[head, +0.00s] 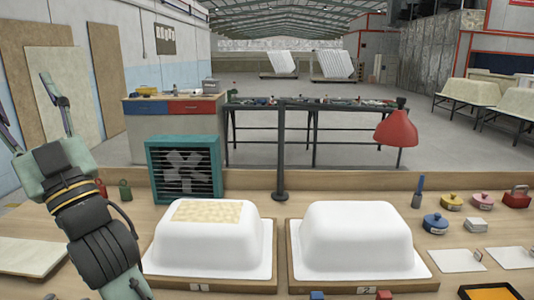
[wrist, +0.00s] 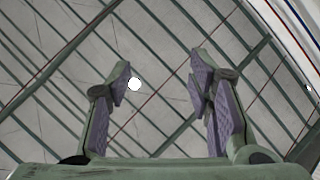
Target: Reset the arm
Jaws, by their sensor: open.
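My gripper (head: 57,103) is raised at the left of the head view, pointing up, above the left part of the workbench. In the wrist view my gripper (wrist: 162,82) has its two fingers spread wide with nothing between them. Behind the fingers only the ceiling (wrist: 50,50) with its green beams shows. My arm rises from the lower left of the head view, bent upward, and touches no object that I can see.
Two white tub shells, one (head: 178,250) with a tan patch and one plain (head: 357,243), sit on numbered boards on the bench. A teal fan (head: 185,168) and a red lamp (head: 396,128) stand behind. Small tins (head: 435,223) and tools lie at right.

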